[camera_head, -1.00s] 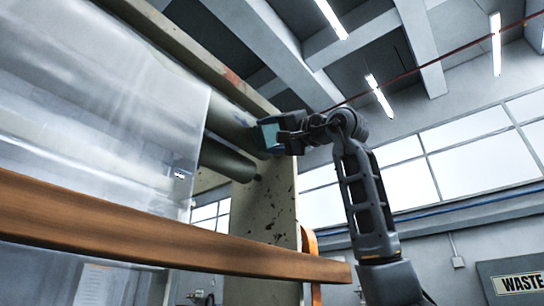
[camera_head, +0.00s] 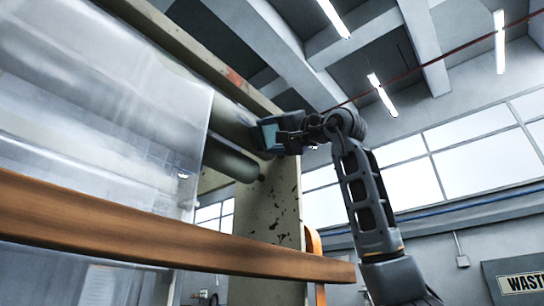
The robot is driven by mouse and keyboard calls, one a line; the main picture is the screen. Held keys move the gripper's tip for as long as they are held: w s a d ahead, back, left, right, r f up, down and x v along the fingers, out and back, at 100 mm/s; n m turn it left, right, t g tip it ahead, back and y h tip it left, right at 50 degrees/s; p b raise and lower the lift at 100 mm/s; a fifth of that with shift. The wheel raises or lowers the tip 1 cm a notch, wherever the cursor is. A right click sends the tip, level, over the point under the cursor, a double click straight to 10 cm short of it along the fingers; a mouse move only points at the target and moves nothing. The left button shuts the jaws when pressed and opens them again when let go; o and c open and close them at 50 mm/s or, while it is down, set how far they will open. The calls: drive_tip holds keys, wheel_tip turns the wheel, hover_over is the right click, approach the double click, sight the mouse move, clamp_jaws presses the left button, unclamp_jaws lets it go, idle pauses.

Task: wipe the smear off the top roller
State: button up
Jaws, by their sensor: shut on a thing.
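The top roller (camera_head: 228,121) is a dark grey-green cylinder high on the tower, showing between the clear film's edge and the end plate. My gripper (camera_head: 275,135) is at its right end, shut on a flat teal pad (camera_head: 269,135) in a dark holder. The pad appears close to the roller's end; I cannot tell whether they touch. I cannot make out a smear on the visible part of the roller, and the gripper and film hide some of it.
A second roller (camera_head: 233,159) sits just below. Clear film (camera_head: 95,110) hangs across the left. A brown rail (camera_head: 150,228) crosses in front, below my gripper. The speckled end plate (camera_head: 270,210) stands beside the rollers. Open space lies to the right, towards the windows (camera_head: 480,150).

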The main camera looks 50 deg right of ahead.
sight(261, 130)
drive_tip(key=shift+w+r, duration=0.15)
drive_tip(key=shift+w, duration=0.2)
drive_tip(key=shift+s+a+b, duration=0.15)
drive_tip(key=shift+a+b, duration=0.3)
drive_tip(key=shift+a, duration=1.1)
drive_tip(key=shift+a+b, duration=0.35)
drive_tip(key=shift+a, duration=1.15)
drive_tip(key=shift+a+b, duration=1.1)
drive_tip(key=shift+a, duration=2)
drive_tip(key=shift+d, duration=0.1)
drive_tip(key=shift+d+p, duration=0.65)
drive_tip(key=shift+d, duration=2.6)
drive_tip(key=shift+d+p, duration=0.7)
drive_tip(key=shift+d, duration=2.2)
